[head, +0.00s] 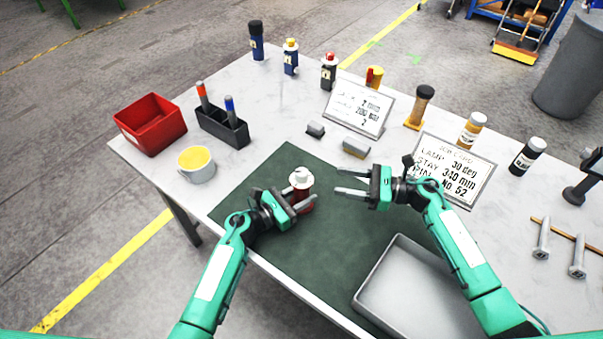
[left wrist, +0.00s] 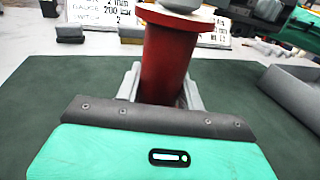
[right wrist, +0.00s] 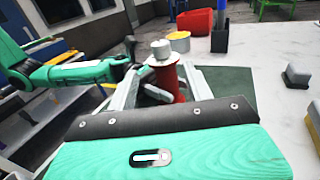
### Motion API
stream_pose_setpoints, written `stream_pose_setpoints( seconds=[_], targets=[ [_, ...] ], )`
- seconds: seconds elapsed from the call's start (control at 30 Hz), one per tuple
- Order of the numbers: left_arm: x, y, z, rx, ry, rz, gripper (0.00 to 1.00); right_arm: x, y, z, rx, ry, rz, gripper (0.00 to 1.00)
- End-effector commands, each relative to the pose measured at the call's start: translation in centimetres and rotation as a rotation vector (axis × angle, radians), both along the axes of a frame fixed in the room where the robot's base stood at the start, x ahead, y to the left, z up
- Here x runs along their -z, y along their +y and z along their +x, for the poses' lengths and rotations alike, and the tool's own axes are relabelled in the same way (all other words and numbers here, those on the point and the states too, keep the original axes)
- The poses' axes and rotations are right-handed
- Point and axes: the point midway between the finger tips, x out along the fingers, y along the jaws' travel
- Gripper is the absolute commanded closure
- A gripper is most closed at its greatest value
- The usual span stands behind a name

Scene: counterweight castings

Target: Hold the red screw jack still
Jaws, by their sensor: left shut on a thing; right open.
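The red screw jack (head: 302,190) stands upright on the dark green mat (head: 345,245), with a pale cap on top. My left gripper (head: 303,205) is shut on its red body from the left. In the left wrist view the jack (left wrist: 168,65) rises between the two fingers, and its foot is hidden behind my gripper. My right gripper (head: 338,190) is open and empty, to the right of the jack and apart from it. In the right wrist view the jack (right wrist: 168,78) shows beyond the open fingers, its cap clear of them.
A grey tray (head: 365,293) lies at the front right of the mat. Small grey blocks (head: 356,147) and two sign cards (head: 358,106) stand behind the mat. Bottles line the back.

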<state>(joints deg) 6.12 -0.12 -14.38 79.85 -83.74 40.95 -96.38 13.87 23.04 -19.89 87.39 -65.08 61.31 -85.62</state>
Motion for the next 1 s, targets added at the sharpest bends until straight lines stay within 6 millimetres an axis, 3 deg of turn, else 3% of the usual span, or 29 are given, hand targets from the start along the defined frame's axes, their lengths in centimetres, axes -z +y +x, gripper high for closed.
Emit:
stream_pose_setpoints(
  seconds=[0.23, 0.7, 1.0],
  targets=[
    [0.0, 0.0, 0.0, -0.001, -0.001, -0.001, 1.0, 0.2, 1.3, 0.3, 0.011, -0.04, -0.017, 0.49],
    [0.0, 0.0, 0.0, -0.001, 0.0, 0.0, 1.0, 0.2, 9.8, 2.2, 0.011, -0.038, -0.015, 0.49],
    [0.0, 0.0, 0.0, -0.001, 0.0, 0.0, 1.0, 0.2, 11.4, 2.5, 0.012, -0.036, -0.017, 0.49]
  ],
)
